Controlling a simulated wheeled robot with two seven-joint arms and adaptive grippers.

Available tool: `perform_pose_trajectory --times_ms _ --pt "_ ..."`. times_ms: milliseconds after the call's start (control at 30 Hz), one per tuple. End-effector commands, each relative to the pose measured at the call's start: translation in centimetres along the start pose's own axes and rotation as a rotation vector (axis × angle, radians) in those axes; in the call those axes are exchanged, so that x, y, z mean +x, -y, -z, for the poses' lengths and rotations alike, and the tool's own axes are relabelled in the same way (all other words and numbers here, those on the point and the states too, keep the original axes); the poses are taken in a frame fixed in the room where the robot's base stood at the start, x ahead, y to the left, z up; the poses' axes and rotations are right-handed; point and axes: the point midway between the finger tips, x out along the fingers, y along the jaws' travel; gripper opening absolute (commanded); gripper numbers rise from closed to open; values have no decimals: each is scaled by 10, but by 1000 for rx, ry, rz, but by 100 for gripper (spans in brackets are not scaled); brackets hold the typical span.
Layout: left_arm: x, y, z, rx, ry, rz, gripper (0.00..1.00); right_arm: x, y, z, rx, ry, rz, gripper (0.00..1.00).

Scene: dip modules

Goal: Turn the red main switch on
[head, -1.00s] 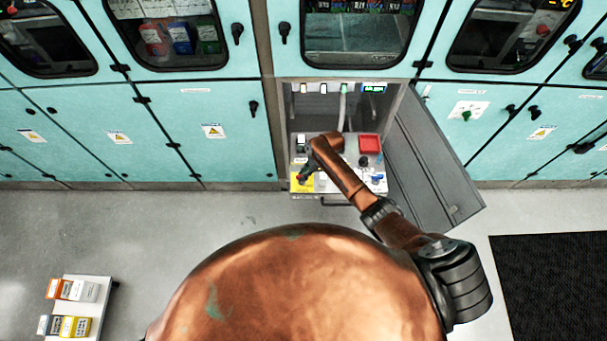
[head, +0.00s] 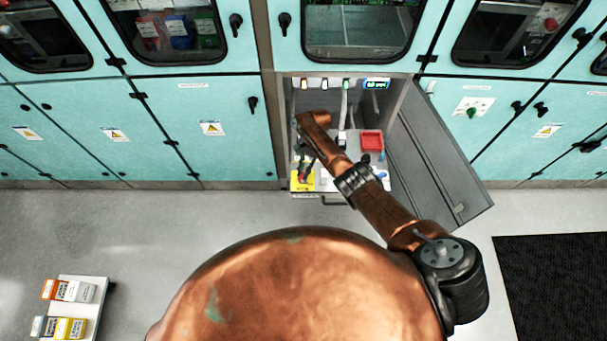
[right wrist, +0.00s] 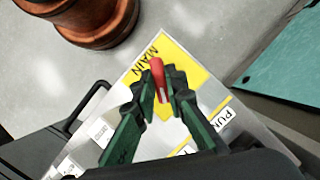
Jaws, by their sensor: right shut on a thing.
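The red main switch (right wrist: 158,75) shows in the right wrist view on a yellow plate (right wrist: 183,60) lettered MAIN. The yellow plate also shows in the head view (head: 301,186) at the front left of the pulled-out panel. My right gripper (right wrist: 158,90) is shut on the red handle, one finger on each side of it. In the head view my right gripper (head: 304,172) is small, over the yellow plate. The fingers hide the lower part of the switch. My left gripper is not in view.
The panel sits in an open cabinet bay with its grey door (head: 435,150) swung out right. A red tray (head: 371,140) lies on the panel. A low stand (head: 95,297) with several boxes stands at left. A dark mat (head: 550,280) lies at right.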

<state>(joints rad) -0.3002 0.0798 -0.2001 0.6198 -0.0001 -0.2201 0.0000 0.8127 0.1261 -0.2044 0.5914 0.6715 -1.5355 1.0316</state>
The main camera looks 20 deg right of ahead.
Motion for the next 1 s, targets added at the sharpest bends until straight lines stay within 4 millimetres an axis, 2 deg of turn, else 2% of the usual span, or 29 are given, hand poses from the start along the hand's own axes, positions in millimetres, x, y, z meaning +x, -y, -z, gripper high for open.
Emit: perform_pose_trajectory --times_ms 100,400,700,1000 --pt "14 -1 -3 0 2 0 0 3 2 2 -101 -3 -43 0" --pt "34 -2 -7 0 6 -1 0 2 3 1 -340 -3 -140 0" --pt "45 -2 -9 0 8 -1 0 1 4 0 -498 -4 -206 0" --pt "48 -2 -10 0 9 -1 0 0 5 0 -559 -5 -229 0"
